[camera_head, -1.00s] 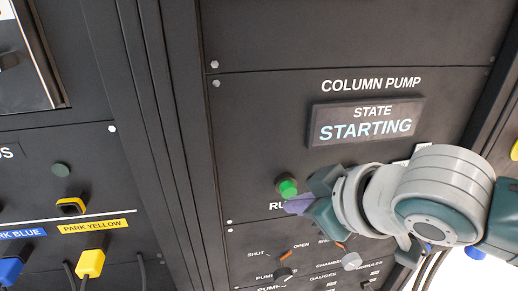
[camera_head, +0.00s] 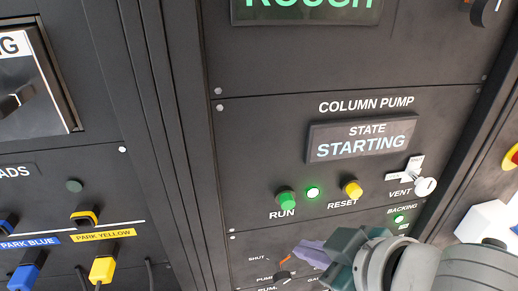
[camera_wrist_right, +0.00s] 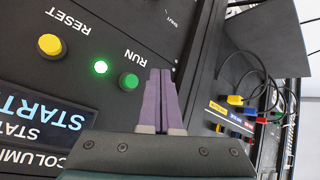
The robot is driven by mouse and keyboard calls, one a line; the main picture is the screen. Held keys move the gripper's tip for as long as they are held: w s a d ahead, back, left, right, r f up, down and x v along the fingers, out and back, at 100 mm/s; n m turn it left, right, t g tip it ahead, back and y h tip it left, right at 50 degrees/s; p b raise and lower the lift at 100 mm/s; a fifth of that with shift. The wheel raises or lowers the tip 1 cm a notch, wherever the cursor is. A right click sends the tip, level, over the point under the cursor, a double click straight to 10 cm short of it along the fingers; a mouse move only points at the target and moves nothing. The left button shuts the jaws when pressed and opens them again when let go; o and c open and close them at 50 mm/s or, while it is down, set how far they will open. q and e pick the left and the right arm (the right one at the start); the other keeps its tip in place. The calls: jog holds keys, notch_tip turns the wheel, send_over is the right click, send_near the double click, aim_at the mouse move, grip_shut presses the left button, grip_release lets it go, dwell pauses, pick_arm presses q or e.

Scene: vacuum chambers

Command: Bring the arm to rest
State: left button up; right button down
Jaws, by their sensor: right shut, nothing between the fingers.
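My right gripper (camera_head: 312,250) is in the lower middle of the head view, its purple fingers in front of the lower panel, below the RUN button. In the right wrist view its two purple fingers (camera_wrist_right: 162,98) lie together, shut and empty. The green RUN button (camera_head: 286,199) shows in full in the head view; in the wrist view it (camera_wrist_right: 129,82) is beside the fingertips. A lit green lamp (camera_head: 313,192) sits to its right. The state display (camera_head: 361,139) reads STARTING. My left gripper is not in view.
A yellow RESET button (camera_head: 352,188) and a key at VENT (camera_head: 425,186) are on the column pump panel. Knobs sit on the panel below, partly hidden by my arm. At left are a yellow plug (camera_head: 102,269) and a blue plug (camera_head: 25,273) with cables.

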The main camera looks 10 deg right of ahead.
jog(key=shift+s, duration=0.25)
jog(key=shift+s, duration=0.1)
